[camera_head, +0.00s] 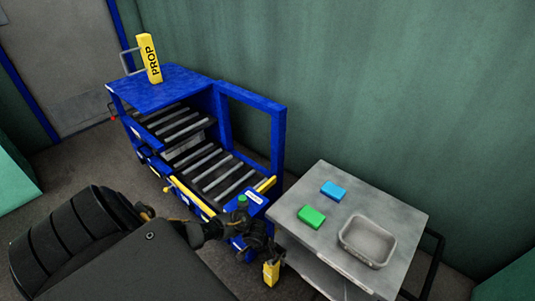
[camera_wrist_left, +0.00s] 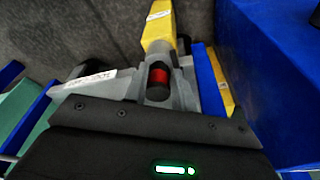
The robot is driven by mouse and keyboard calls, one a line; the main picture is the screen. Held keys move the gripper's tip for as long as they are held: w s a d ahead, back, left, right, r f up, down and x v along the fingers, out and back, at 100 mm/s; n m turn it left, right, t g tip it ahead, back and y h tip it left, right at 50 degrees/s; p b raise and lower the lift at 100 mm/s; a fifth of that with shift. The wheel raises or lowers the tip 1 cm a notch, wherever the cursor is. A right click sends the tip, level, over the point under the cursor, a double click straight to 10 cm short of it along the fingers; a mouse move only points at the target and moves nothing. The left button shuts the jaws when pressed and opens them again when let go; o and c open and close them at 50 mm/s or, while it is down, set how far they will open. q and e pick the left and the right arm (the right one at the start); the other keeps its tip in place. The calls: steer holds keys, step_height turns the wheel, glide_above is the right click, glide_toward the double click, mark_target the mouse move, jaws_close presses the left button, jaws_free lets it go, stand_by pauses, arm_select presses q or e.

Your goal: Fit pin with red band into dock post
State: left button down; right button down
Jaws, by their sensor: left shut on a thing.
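My left gripper (camera_head: 262,247) is at the right front corner of the blue press, beside the grey side table. In the left wrist view its grey fingers (camera_wrist_left: 157,88) are shut on a pin with a red band (camera_wrist_left: 158,76). The pin's dark round end faces the camera. A yellow block with a white label (camera_wrist_left: 157,33) lies in line beyond the pin; in the head view a yellow block (camera_head: 271,272) shows just below the gripper. I cannot tell whether it joins the pin. I cannot clearly make out the dock post. My right gripper is out of view.
The blue press (camera_head: 277,140) has roller shelves and a yellow front bar (camera_head: 190,195). A yellow block marked PROP (camera_head: 149,60) stands on its top. The side table (camera_head: 395,205) holds a blue block (camera_head: 333,191), a green block (camera_head: 311,217) and a grey tray (camera_head: 368,242).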

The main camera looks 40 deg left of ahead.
arm_select(q)
steer(key=shift+f, duration=0.25)
steer(key=c, duration=1.1)
jaws_free()
steer(key=p+v, duration=0.5)
steer(key=v, duration=0.5)
steer(key=shift+s+r, duration=0.1)
steer(key=shift+r, duration=0.3)
